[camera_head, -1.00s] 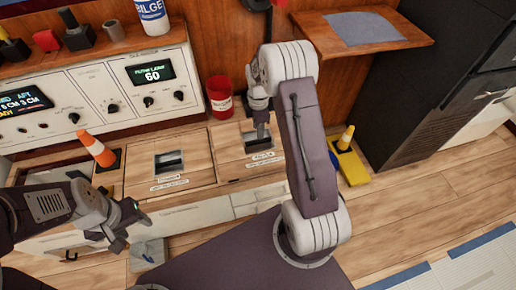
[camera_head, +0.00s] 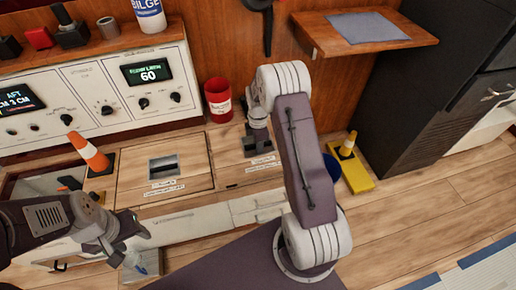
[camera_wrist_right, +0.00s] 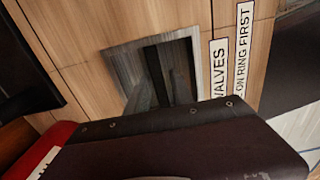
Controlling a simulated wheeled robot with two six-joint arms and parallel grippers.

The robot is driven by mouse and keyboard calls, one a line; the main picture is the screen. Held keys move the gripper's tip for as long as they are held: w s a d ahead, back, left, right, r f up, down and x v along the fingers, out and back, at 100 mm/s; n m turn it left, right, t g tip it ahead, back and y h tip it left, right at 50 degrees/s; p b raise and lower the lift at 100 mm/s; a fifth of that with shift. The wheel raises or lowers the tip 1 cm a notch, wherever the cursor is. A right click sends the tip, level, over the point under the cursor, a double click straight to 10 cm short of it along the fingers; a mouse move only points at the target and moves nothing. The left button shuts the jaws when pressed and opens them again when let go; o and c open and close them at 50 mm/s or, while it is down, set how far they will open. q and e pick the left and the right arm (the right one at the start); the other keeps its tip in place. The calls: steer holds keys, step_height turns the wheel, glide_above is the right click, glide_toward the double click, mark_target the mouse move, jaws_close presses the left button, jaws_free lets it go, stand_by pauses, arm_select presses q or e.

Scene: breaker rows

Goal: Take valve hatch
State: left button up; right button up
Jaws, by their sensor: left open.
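The valve hatch is a wooden floor panel (camera_head: 228,165) with a dark square recess and white labels, under my right arm in the head view. The right wrist view shows the recess (camera_wrist_right: 165,75) close up, with a label reading "VALVES" (camera_wrist_right: 220,85) beside it. My right gripper (camera_head: 257,138) points down at the recess; grey finger-like parts show in it. Whether they grip the pull bar is unclear. My left gripper (camera_head: 138,245) is open at the lower left, away from this hatch. A second hatch (camera_head: 190,165) with its own recess lies to the left.
A red can (camera_head: 218,100) stands behind the hatches.

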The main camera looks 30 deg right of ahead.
jaws_close()
stand_by(1.2)
